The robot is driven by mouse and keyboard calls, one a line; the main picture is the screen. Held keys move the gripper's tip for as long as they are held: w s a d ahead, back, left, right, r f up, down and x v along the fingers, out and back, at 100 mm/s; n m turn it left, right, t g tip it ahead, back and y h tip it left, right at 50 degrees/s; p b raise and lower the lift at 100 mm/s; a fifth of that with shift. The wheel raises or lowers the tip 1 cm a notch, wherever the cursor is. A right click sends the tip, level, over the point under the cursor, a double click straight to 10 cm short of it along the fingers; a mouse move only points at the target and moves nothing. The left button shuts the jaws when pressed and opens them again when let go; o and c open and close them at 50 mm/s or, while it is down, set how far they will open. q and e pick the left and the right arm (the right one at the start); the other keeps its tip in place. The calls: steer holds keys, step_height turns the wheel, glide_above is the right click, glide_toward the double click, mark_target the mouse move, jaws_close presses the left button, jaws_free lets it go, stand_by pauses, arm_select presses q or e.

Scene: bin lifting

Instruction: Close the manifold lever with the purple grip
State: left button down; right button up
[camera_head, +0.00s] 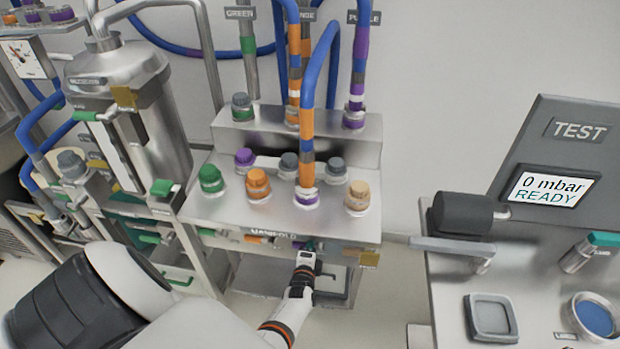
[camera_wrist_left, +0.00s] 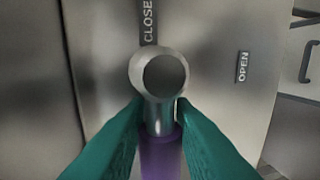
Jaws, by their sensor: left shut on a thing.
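The lever with the purple grip (camera_wrist_left: 160,158) is in the middle of the left wrist view. Its round metal hub (camera_wrist_left: 164,76) is above the grip, and the grip points down in that picture. A CLOSE label (camera_wrist_left: 149,22) is above the hub and an OPEN label (camera_wrist_left: 242,67) is to its right. My left gripper (camera_wrist_left: 160,130) has its green fingers on both sides of the lever, shut on it. In the head view my left gripper (camera_head: 309,246) is at the manifold's (camera_head: 230,208) front face and hides the lever there. My right gripper is not in view.
Several coloured caps, such as an orange one (camera_head: 257,184), and hoses stand on the manifold top. A test bench (camera_head: 455,300) with a screen (camera_head: 546,189) is on the right. A metal vessel (camera_head: 125,75) is on the left.

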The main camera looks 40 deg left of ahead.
arm_select(q)
steer(key=c, duration=1.3)
jaws_free()
steer(key=shift+o, duration=0.2)
steer(key=shift+d, duration=0.1)
steer(key=shift+s+d+r+p, duration=0.2)
steer(key=shift+s+p, duration=0.15)
steer(key=shift+p, duration=0.1)
steer(key=p+v, duration=0.5)
steer(key=v, duration=0.6)
steer(key=shift+f, duration=0.1)
